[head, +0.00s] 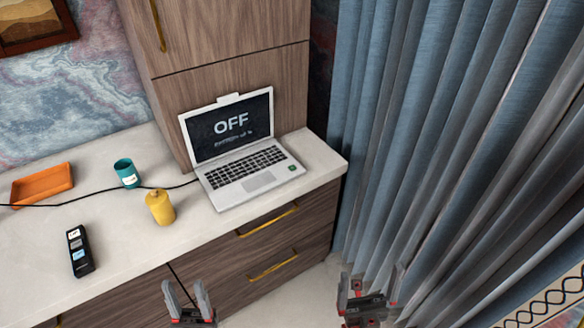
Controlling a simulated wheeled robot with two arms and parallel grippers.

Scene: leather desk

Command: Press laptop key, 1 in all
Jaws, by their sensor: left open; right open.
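An open white laptop (214,199) stands at the right end of the pale counter. Its screen (230,123) is dark and reads "OFF", with smaller text below that I cannot read. Its black keyboard (245,168) faces me, and a small green key (292,168) sits at the right front of its base. My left gripper (187,292) is open and empty, low in front of the drawers, below the laptop in the picture. My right gripper (371,284) is open and empty, in front of the curtain, below and right of the laptop. Neither gripper touches the laptop.
A yellow canister (160,207), a teal cup (127,173), an orange tray (42,184) and a black remote-like device (80,252) sit on the counter (125,235) left of the laptop. A black cable crosses it. Blue-grey curtains (430,130) hang at the right.

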